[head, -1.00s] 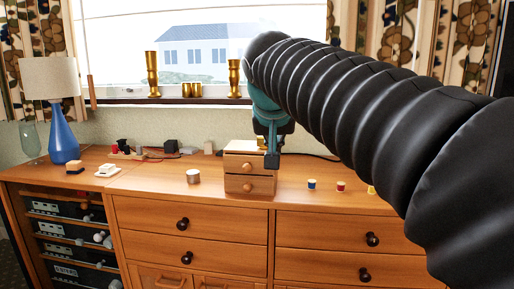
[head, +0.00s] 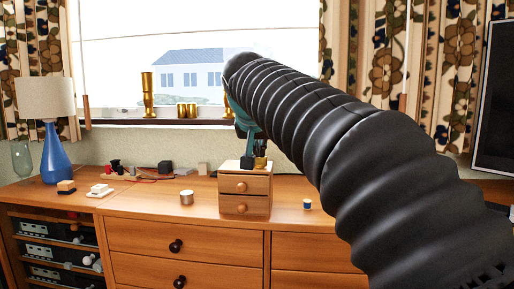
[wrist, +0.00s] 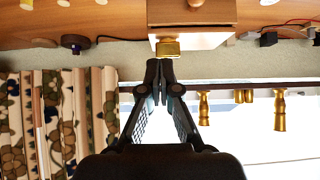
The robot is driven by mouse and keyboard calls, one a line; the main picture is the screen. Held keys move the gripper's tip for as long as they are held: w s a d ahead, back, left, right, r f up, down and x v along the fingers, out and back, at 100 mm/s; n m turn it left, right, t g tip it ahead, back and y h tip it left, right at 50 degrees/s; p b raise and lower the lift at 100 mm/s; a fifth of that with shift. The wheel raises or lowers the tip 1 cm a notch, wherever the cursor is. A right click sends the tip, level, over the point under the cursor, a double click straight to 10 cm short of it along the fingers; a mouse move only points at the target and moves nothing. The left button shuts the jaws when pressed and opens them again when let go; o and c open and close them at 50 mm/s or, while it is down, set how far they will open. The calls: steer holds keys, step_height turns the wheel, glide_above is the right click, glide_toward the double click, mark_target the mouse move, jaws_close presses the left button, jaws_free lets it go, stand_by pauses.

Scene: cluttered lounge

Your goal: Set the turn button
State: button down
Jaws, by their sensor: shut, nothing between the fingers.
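A small two-drawer wooden box (head: 228,206) stands on the dresser. A gold-coloured piece (head: 260,162) sits on its pale top; it also shows in the wrist view (wrist: 167,48). I cannot tell for certain which thing is the turn button. My gripper (head: 247,163) is over the box top, by the gold piece. In the wrist view its fingertips (wrist: 158,66) are together and empty, close to the gold piece. I cannot tell whether they touch it. My arm hides part of the dresser to the right.
The dresser (head: 150,215) also holds a round tin (head: 186,197), a blue-and-white piece (head: 307,204), a blue lamp (head: 55,155) and several dark items with cables. Gold vases (head: 147,92) stand on the windowsill behind. A dark-framed screen (head: 497,100) is at the right.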

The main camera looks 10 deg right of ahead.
mark_target(263, 164)
steer(key=x, duration=0.3)
steer(key=r+x, duration=0.1)
steer(key=x, duration=0.2)
steer(key=w+x, duration=0.1)
steer(key=x, duration=0.2)
steer(key=shift+w+d+r, duration=0.15)
steer(key=shift+w+d, duration=0.2)
steer(key=shift+w, duration=0.35)
